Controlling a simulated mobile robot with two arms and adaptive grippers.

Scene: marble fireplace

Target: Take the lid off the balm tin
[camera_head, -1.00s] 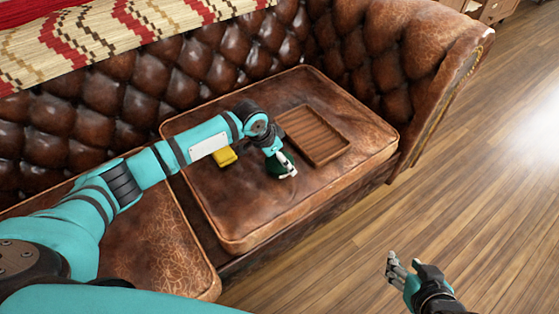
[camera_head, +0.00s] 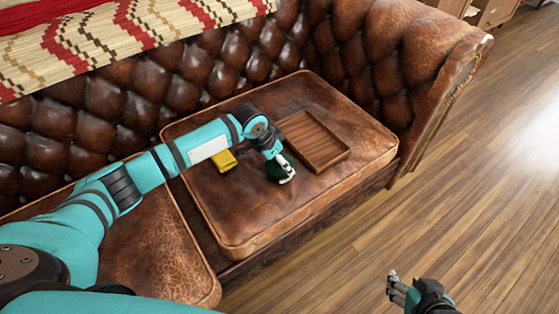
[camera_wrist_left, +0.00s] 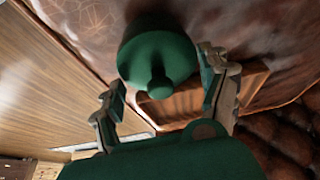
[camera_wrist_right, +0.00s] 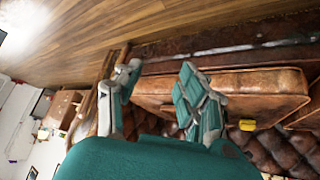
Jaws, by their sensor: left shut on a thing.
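The round dark green lid (camera_wrist_left: 158,55) of the balm tin, with a small knob, faces the camera in the left wrist view. My left gripper (camera_wrist_left: 163,88) has a finger on either side of it and is shut on it. In the head view the same green piece (camera_head: 273,173) sits under my left gripper (camera_head: 284,176), over the front part of the sofa cushion. The tin body below is hidden, so I cannot tell whether lid and tin touch. My right gripper (camera_head: 397,284) is open and empty above the floor; its separated fingers show in the right wrist view (camera_wrist_right: 155,95).
A brown wooden tray (camera_head: 343,155) lies on the cushion (camera_head: 240,222), right of my left gripper. A small yellow object (camera_head: 224,161) lies left of it under my left arm. The tufted sofa back and armrest (camera_head: 420,60) border the cushion. Bare cushion lies in front.

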